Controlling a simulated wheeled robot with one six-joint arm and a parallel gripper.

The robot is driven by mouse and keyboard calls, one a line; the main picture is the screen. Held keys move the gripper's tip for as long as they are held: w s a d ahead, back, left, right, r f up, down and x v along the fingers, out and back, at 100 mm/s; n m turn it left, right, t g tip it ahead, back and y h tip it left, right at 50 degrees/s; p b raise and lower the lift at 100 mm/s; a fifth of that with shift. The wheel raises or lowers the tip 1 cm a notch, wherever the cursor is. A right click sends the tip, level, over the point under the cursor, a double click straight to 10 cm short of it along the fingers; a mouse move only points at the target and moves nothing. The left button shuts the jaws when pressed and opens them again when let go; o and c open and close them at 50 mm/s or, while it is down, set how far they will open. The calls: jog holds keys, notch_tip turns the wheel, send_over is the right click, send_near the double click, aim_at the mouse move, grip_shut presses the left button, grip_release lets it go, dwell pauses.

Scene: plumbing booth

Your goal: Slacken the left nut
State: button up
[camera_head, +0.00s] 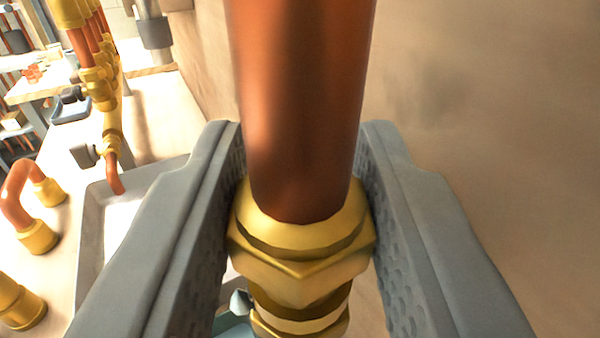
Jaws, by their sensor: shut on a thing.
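A brass nut (302,255) sits low in the middle of the view, at the lower end of a thick copper pipe (305,90). The pipe runs up out of the top of the picture. My gripper (302,190) is shut on this nut, with one grey textured finger on each side of it. More brass fitting (300,320) shows just below the nut. The lower end of the fitting is cut off by the picture edge. Whether this is the left nut cannot be told from this view alone.
A plain tan wall (480,120) fills the right side. At left, a light worktop holds a curved copper piece with brass ends (38,236), a brass fitting (18,303) and a grey basin (95,200). A copper and brass pipe run (112,120) stands beyond.

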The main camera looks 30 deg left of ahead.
jog(key=shift+y, duration=0.3)
jog(key=o, duration=1)
jog(key=v, duration=1.7)
jog(key=shift+s+d+r, duration=0.15)
jog(key=shift+r, duration=0.05)
